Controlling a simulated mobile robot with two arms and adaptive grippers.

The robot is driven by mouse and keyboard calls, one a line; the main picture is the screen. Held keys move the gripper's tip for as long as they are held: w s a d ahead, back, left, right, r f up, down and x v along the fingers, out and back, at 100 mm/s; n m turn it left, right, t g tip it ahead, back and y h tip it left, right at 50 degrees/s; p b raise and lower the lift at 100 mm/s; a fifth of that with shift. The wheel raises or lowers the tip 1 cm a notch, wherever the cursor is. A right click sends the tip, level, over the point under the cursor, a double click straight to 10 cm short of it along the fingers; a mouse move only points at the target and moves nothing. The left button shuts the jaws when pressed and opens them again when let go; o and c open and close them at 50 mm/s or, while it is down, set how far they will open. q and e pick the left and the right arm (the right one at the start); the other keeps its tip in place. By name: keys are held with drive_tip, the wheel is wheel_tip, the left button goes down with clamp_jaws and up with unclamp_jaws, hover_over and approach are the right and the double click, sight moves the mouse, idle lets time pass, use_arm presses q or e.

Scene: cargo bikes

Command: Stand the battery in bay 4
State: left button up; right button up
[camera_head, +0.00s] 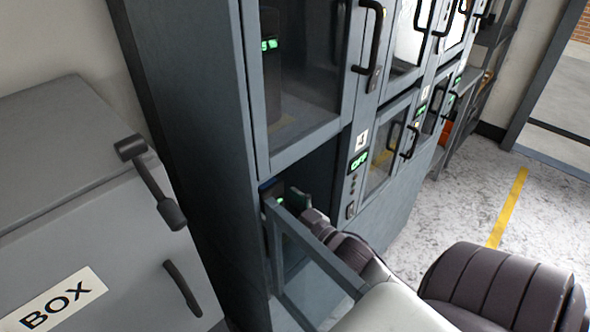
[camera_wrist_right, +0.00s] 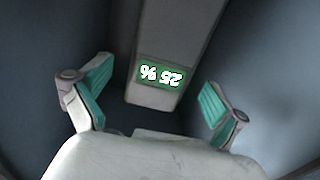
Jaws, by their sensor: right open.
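Bay 4 is the open lower compartment (camera_head: 318,170) of the grey cabinet, with a "4" label (camera_head: 362,138) and a green-lit display on the post beside it. Its framed door (camera_head: 318,250) is swung out. My right arm reaches into this bay. My right gripper (camera_head: 298,198) is inside, mostly hidden by the arm and door. In the right wrist view the open gripper (camera_wrist_right: 155,90) has teal-padded fingers on either side, apart from the grey battery (camera_wrist_right: 160,98). The battery stands in the bay; its "25 %" display appears upside down. My left gripper is out of view.
Another battery with a green display (camera_head: 270,45) stands behind the closed glass door above. More glass-doored bays continue to the right. A grey cabinet marked BOX (camera_head: 110,215) stands at the left. The floor (camera_head: 470,205) at the right is clear, with a yellow line.

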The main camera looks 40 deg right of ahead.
drive_tip(key=s, duration=0.6)
drive_tip(key=shift+s+d, duration=0.25)
drive_tip(key=shift+s, duration=0.05)
drive_tip(key=shift+s, duration=0.1)
